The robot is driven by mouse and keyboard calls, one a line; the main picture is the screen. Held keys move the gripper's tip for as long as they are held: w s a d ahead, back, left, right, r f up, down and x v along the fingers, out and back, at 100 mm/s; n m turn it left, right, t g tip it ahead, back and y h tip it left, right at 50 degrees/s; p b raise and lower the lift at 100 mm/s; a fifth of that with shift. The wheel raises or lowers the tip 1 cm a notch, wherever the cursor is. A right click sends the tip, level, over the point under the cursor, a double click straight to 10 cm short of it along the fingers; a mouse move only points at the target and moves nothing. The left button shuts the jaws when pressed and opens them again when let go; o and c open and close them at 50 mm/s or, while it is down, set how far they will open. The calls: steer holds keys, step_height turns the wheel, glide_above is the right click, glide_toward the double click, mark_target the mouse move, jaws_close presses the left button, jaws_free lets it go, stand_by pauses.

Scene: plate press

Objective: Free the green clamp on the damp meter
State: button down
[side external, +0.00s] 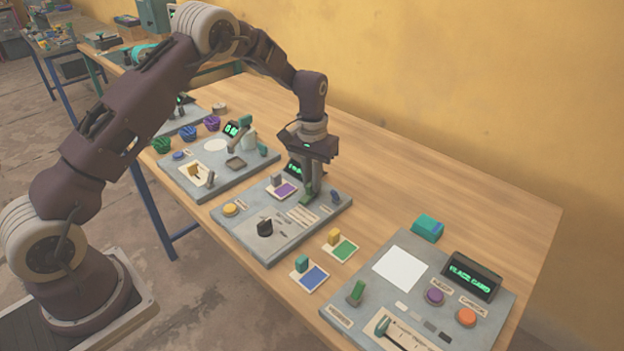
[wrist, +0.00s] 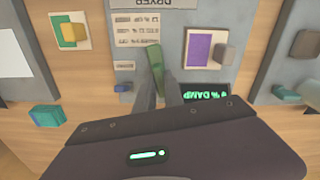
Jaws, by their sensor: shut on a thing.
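The damp meter is a grey panel (side external: 285,235) in the middle of the table in the side external view. It has a black display with green digits (side external: 293,169); in the wrist view this display (wrist: 205,91) reads "% DAMP", upside down. The green clamp (side external: 305,200) is a small green lever at the panel's back half, beside a printed label. It also shows in the wrist view (wrist: 155,58). My gripper (side external: 311,189) points down over the panel and is shut on the green clamp. In the wrist view its fingertips (wrist: 160,78) cover the clamp's near end.
On the panel are a black knob (side external: 265,228), a yellow button (side external: 230,209) and a purple card (side external: 284,190) with a grey block. A yellow block (side external: 333,237) and a teal block (side external: 301,263) stand on cards nearby. Other panels flank it. The table's back right is clear.

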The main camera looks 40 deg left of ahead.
steer(key=shift+w+n, duration=0.1)
steer(key=shift+n, duration=0.7)
steer(key=c, duration=1.4)
jaws_free()
steer(key=shift+c, duration=0.2)
steer(key=shift+r, duration=0.1)
